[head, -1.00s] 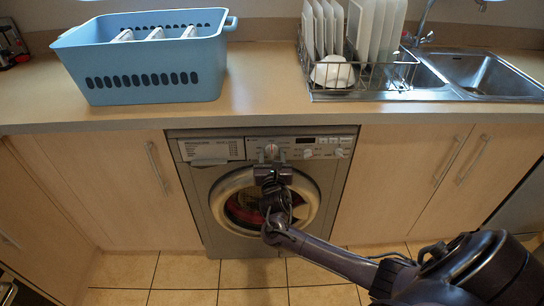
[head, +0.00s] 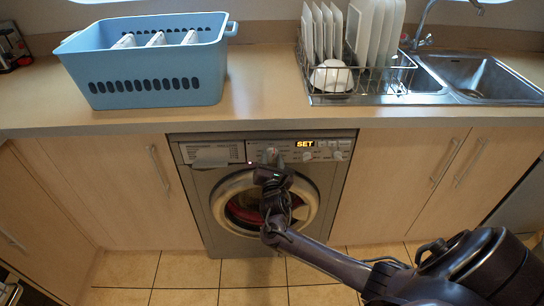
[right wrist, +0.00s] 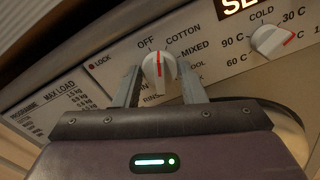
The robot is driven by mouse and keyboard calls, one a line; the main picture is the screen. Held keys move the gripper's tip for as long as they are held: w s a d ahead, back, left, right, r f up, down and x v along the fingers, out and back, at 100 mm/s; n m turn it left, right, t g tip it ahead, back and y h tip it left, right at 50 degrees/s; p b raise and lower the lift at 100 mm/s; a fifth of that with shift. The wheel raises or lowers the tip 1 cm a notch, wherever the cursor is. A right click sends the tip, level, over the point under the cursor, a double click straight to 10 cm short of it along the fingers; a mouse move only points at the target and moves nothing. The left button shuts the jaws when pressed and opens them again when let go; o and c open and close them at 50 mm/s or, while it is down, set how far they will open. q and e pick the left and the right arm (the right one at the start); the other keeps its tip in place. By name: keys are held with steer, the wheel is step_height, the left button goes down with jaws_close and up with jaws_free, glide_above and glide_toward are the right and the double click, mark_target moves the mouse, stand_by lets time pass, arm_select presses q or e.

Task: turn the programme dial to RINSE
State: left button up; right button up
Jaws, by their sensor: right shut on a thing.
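The programme dial (right wrist: 159,69) is a white knob with a red line on the washing machine's panel. In the right wrist view its red line points up, between OFF and COTTON. RINSE (right wrist: 153,98) is printed below the dial, partly covered by a finger. My right gripper (right wrist: 160,88) has one finger on each side of the dial and is shut on it. In the head view the right gripper (head: 272,163) covers the dial's lower part. The washing machine's display (head: 305,144) is lit and reads SET. My left gripper is not in view.
A temperature dial (right wrist: 272,40) sits right of the programme dial. The round door (head: 226,200) is below the panel. The worktop (head: 262,75) overhangs the panel, with a blue basket (head: 150,88) and a dish rack (head: 405,75) on it.

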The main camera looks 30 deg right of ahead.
steer(key=m+p, duration=0.1)
steer(key=m, duration=0.2)
steer(key=shift+m, duration=0.4)
steer(key=m, duration=0.4)
steer(key=shift+m+p, duration=0.3)
steer(key=shift+p, duration=0.1)
steer(key=m, duration=0.9)
steer(key=shift+f, duration=0.1)
steer(key=m, duration=0.4)
steer(key=shift+m, duration=0.3)
steer(key=m+b, duration=0.1)
steer(key=m, duration=0.3)
steer(key=shift+f, duration=0.1)
steer(key=m+b, duration=0.1)
steer(key=m, duration=0.9)
steer(key=shift+m, duration=0.3)
